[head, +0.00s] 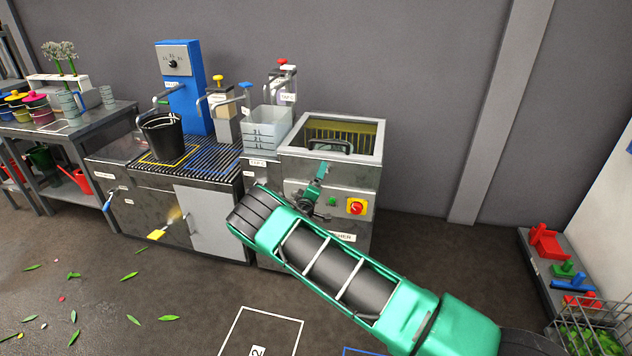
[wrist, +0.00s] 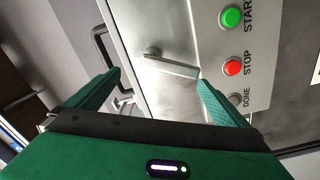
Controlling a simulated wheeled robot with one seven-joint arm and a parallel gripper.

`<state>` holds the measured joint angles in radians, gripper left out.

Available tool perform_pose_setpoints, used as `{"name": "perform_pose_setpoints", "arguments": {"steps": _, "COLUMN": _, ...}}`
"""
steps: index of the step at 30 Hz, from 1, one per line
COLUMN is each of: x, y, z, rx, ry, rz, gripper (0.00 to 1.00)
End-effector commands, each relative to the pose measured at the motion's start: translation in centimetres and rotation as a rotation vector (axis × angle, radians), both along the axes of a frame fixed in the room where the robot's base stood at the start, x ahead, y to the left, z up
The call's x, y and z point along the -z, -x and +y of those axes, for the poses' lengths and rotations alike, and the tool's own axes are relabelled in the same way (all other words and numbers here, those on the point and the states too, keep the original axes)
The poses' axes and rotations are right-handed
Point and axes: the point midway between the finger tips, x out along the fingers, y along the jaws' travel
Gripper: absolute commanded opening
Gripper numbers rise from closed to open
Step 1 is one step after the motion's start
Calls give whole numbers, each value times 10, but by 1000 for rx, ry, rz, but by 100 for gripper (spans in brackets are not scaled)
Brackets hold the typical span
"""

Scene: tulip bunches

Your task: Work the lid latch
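The washer (head: 360,160) is a steel machine with a clear-topped lid (head: 362,134), which looks shut. A small grey latch lever (wrist: 172,64) shows on its front panel in the wrist view, beside the buttons. Its free end lies close to my right-hand fingertip; I cannot tell if they touch. My gripper (head: 316,186) is at the washer's front, and its green fingers are spread apart with nothing held, as the wrist view (wrist: 162,82) shows. In the head view my gripper and arm hide the latch.
The panel has a green START button (wrist: 231,17), a red STOP button (wrist: 233,67) and a DONE light (wrist: 236,100). A red-and-yellow emergency knob (head: 356,207) is right of my gripper. A black bucket (head: 163,138) stands on the counter. The floor right of the washer is clear.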

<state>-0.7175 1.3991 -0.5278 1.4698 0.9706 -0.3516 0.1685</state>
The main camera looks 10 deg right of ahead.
Motion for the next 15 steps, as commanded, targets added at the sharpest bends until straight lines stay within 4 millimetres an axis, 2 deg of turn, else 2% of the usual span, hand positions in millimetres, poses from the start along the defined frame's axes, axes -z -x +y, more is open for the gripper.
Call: {"name": "perform_pose_setpoints", "arguments": {"steps": 15, "x": -3, "y": 26, "z": 13, "rx": -1, "ry": 1, "rz": -6, "gripper": 96}}
